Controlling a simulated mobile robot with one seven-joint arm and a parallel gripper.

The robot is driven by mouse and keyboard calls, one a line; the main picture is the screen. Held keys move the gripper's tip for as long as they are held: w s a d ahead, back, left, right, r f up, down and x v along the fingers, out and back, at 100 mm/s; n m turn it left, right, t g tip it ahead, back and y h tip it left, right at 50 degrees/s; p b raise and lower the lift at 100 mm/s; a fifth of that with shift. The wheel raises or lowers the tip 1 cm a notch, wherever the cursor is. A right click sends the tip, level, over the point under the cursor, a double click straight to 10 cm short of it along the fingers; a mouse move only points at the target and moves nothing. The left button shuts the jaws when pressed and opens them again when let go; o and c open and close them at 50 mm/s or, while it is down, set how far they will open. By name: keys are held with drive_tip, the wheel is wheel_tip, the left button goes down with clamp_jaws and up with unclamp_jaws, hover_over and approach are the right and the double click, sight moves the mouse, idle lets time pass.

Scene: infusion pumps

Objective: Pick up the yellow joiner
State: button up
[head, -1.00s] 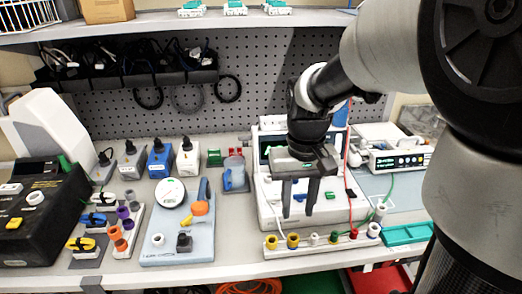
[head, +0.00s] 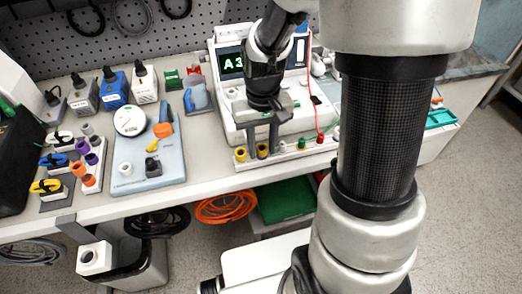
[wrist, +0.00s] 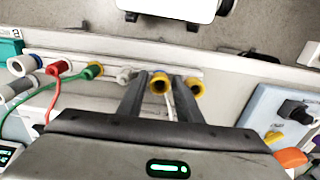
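Two yellow joiners stand side by side on a pale strip at the front edge of the bench. One (head: 262,151) is in front of my gripper (head: 263,148) in the head view, and the other (head: 240,155) is just left of it. In the wrist view my gripper (wrist: 161,78) is open, pointing at the strip. One yellow joiner (wrist: 158,84) shows between the fingers; the other (wrist: 194,88) is beside the right finger and partly hidden. I cannot tell whether either finger touches a joiner.
White, green and red connectors (head: 301,144) continue along the strip to the right. A pump with a lit display (head: 232,64) stands behind. A blue-grey board (head: 148,175) with a dial is to the left. The floor in front has orange cable (head: 226,206).

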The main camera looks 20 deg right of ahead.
drive_tip(key=c, duration=0.8)
drive_tip(key=shift+r, duration=0.15)
